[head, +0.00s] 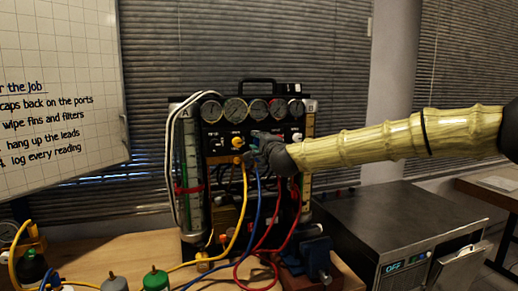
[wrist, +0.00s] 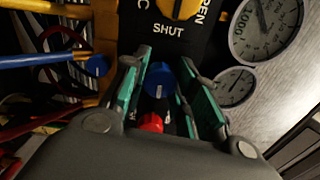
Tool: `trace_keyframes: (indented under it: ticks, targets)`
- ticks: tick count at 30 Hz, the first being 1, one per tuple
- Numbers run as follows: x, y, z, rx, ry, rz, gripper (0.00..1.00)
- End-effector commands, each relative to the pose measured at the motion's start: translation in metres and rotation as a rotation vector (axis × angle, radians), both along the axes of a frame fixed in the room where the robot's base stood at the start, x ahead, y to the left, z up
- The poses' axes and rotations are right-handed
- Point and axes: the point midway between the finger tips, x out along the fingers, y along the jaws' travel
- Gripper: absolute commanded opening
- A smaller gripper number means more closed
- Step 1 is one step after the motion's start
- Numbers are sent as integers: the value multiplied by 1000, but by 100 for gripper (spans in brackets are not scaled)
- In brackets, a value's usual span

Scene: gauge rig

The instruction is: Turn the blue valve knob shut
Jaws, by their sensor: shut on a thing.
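The blue valve knob (wrist: 160,79) shows in the wrist view between the two green-lined fingers of my gripper (wrist: 166,64). The fingers are closed on its sides, and a small pale mark shows on its face. In the head view my gripper (head: 262,150) is at the front of the gauge rig (head: 224,133), below the row of dials. It covers most of the knob there, so the knob's turn position cannot be read. A yellow knob (wrist: 180,8) beyond the fingertips has a black plate lettered SHUT and OPEN.
A red knob (wrist: 150,122) lies close to the fingers. A blue hose end (wrist: 96,65) is at their left. Yellow, blue and red hoses hang in front of the rig. A grey metal box (head: 400,225) stands at the right. Bottles (head: 155,280) stand at the front left.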

Motion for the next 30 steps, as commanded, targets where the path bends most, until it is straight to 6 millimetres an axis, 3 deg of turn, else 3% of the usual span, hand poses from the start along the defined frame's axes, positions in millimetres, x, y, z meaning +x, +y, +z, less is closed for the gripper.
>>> trace_keyframes:
  ticks: [20,21,24,30]
  targets:
    - [1,-1,-1,64,22,-2,4]
    - [1,-1,-1,63,22,-2,30]
    - [1,-1,-1,63,22,-2,48]
    - [0,-1,-1,63,21,-1,51]
